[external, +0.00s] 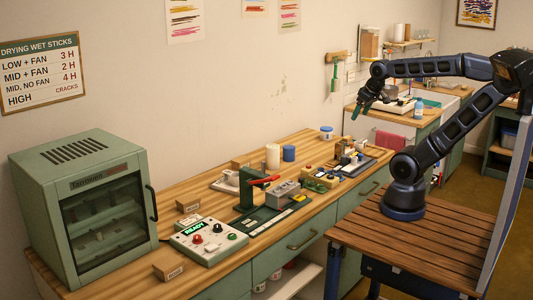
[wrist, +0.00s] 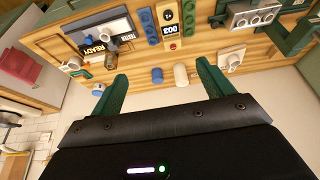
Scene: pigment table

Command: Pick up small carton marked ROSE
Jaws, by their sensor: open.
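Several small brown cartons stand on the wooden worktop in the external view. One carton (external: 168,268) is at the near front edge, one carton (external: 188,204) is behind the control box, and one carton (external: 240,162) is farther back near the wall. Their labels are too small to read, so I cannot tell which is marked ROSE. My gripper (external: 362,107) is raised beyond the far right end of the worktop, well away from these cartons. In the wrist view my gripper (wrist: 163,86) has its green fingers spread wide with nothing between them. No carton is clearly recognisable there.
A green drying cabinet (external: 85,205) fills the left end. A control box (external: 209,240) with buttons and a press with a red lever (external: 264,180) stand mid-worktop. A cream cylinder (external: 272,156) and a blue one (external: 289,153) stand behind. Bare wood shows at the front left.

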